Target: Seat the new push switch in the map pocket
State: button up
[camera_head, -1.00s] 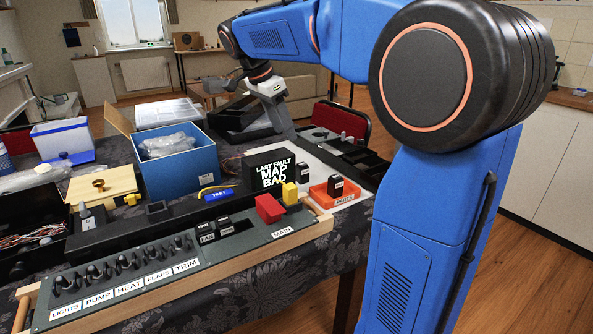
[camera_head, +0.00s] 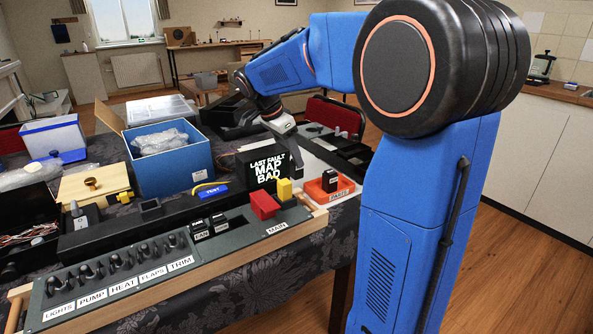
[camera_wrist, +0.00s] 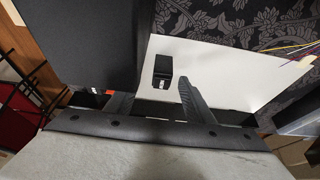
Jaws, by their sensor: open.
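My gripper (camera_wrist: 155,103) is open and empty in the wrist view, its two fingers apart low over a white surface (camera_wrist: 215,62). A small black switch with a pale label (camera_wrist: 163,70) stands on that surface, just beyond the fingers and not between them. In the head view my gripper is behind the black display reading "LAST FAULT MAP BAD" (camera_head: 268,170), and its fingertips are hidden. I cannot make out the map pocket.
An orange tray (camera_head: 340,193) holds another black switch (camera_head: 329,180). A blue box (camera_head: 172,170) stands behind the panel. A large dark block (camera_wrist: 75,55) is close left of the fingers.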

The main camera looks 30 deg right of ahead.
jog(key=shift+w+d+x, duration=0.1)
jog(key=shift+x, duration=1.2)
jog(key=shift+w+d+x, duration=0.1)
jog(key=shift+d+x, duration=0.05)
jog(key=shift+x, duration=1.1)
jog(key=shift+r, duration=0.15)
grip_shut()
